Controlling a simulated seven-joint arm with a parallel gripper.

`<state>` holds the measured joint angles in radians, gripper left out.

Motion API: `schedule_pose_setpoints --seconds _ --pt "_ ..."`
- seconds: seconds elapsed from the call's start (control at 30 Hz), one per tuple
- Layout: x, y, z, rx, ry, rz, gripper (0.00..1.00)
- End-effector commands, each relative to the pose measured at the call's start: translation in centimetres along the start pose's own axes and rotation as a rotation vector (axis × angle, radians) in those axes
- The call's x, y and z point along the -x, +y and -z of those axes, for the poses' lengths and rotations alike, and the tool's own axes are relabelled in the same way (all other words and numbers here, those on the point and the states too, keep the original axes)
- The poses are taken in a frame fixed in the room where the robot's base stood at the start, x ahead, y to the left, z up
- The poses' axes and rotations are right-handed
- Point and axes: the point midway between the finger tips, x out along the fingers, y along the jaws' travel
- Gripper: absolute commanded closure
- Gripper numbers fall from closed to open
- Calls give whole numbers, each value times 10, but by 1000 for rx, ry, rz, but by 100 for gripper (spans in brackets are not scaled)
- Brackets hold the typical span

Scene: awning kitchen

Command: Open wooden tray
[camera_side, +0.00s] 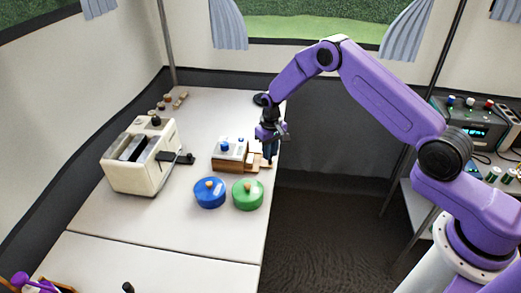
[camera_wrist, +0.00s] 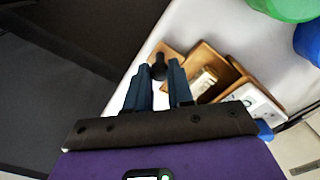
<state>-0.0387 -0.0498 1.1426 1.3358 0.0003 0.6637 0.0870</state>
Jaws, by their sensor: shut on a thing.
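The wooden tray (camera_side: 254,161) is a light brown drawer sliding out of the right side of a small wooden box with a white top (camera_side: 231,148). In the wrist view the tray (camera_wrist: 208,53) stands well out of the box, and its inside shows with a small gold and white item (camera_wrist: 204,81) in it. A dark round knob (camera_wrist: 158,70) is at the tray's outer end. My gripper (camera_side: 269,158) is at that end by the counter's right edge. In the wrist view my gripper (camera_wrist: 160,67) has its two fingers shut on the knob.
A blue pot (camera_side: 209,193) and a green pot (camera_side: 247,194) stand in front of the box. A cream toaster-like appliance (camera_side: 142,158) stands to the left. Small jars (camera_side: 168,101) are at the back. The counter drops off to the floor right of my gripper.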

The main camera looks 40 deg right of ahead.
Motion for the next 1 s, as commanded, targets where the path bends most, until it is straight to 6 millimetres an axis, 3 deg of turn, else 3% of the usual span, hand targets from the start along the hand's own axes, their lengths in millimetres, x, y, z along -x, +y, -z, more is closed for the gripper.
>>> schedule_pose_setpoints --seconds 0.3,0.7,0.73,0.77,1.0 --pt "1 31 -29 -5 1 -1 100" --pt "0 34 -33 -3 3 0 100" --pt "0 34 -33 -3 3 0 75" --pt "0 34 -33 -3 3 0 66" --pt "0 34 -33 -2 2 0 66"
